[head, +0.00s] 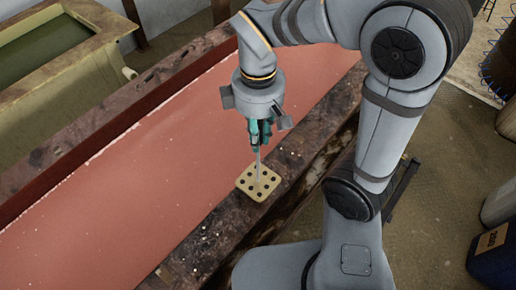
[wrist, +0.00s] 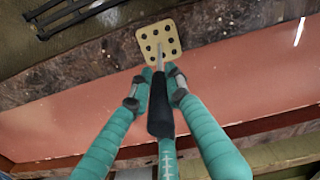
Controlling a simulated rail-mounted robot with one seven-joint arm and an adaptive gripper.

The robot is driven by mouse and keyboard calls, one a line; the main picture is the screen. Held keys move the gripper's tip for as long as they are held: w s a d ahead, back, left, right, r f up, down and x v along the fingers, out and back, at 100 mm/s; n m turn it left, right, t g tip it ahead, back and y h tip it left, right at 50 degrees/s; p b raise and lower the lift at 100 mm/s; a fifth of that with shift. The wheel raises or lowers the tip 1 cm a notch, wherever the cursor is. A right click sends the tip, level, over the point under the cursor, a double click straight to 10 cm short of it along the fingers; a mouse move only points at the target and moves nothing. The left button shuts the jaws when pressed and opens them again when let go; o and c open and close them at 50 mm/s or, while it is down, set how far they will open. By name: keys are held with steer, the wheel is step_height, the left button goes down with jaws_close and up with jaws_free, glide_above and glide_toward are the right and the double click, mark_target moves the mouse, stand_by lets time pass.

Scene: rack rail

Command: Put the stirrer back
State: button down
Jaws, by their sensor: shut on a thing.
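My gripper (head: 260,140) has teal fingers and points down above the near edge of the red-filled trough. It is shut on the stirrer (wrist: 159,105), which has a dark handle and a thin pale rod. In the head view the rod (head: 258,164) hangs nearly upright from the fingertips. The block also shows in the wrist view (wrist: 146,34), beyond the fingertips. I cannot tell whether the rod tip is inside a hole or just above it.
The block sits on the worn, dark ledge (head: 215,242) of the trough. Red liquid (head: 120,190) fills the trough to the left. A tank of green liquid (head: 40,50) stands at the far left. A dark blue container (head: 492,258) stands on the right.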

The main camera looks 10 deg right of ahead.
steer(key=shift+s+f, duration=0.2)
steer(key=shift+s, duration=0.05)
steer(key=shift+f, duration=2.1)
steer(key=c, duration=1.6)
jaws_free()
steer(key=shift+c, duration=0.2)
steer(key=shift+r, duration=0.65)
step_height(320, 180, up, 11)
steer(key=shift+r+p, duration=0.1)
steer(key=shift+p, duration=0.35)
